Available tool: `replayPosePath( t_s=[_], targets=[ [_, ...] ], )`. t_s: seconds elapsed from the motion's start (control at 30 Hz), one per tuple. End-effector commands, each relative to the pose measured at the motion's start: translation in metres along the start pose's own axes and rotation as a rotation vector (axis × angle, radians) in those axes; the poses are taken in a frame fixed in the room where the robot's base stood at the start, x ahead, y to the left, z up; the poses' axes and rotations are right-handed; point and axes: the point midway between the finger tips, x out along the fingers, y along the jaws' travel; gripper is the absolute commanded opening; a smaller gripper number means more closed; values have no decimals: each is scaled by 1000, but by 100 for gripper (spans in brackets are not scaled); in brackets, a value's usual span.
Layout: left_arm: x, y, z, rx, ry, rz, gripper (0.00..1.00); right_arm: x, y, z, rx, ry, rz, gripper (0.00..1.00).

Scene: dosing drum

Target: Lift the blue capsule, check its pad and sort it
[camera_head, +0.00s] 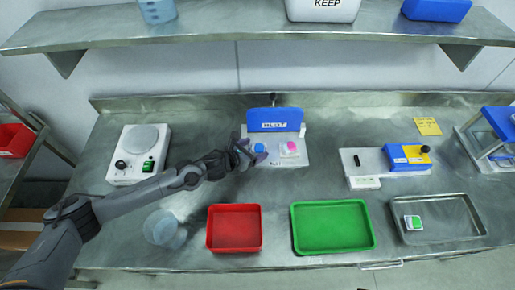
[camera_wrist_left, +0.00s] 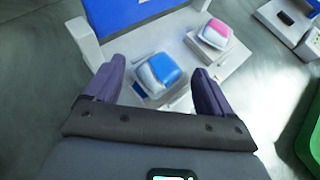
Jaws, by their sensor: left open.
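The blue capsule (camera_head: 259,147) sits on the white base of a stand with a blue upright panel (camera_head: 274,120). In the left wrist view the blue-and-white capsule (camera_wrist_left: 158,75) lies between my left gripper's fingers, on a small pale block. My left gripper (camera_head: 249,154) is open, with one finger (camera_wrist_left: 105,80) left of the capsule and the other (camera_wrist_left: 208,95) right of it; a gap shows on both sides. A pink-and-white capsule (camera_head: 290,148) sits to its right, also in the left wrist view (camera_wrist_left: 214,34). The capsule's underside is hidden. My right gripper is not in view.
A red tray (camera_head: 234,247) and a green tray (camera_head: 333,247) lie at the front. A metal tray (camera_head: 468,236) holds a small white-and-green item (camera_head: 413,222). A scale-like device (camera_head: 139,154) stands left. A shelf marked KEEP on a bin (camera_head: 322,9) overhangs the back.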

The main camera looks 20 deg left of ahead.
Motion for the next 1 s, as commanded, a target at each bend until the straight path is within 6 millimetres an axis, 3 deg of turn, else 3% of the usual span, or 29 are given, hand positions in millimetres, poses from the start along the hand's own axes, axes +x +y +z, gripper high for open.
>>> replayPosePath(
  t_s=[0.37,0.9,1.0],
  targets=[
    [8,0,-1,1,2,0,84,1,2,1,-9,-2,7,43],
    [8,0,-2,1,5,0,1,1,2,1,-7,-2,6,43],
    [8,0,-3,1,5,0,0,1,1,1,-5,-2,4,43]
  ],
)
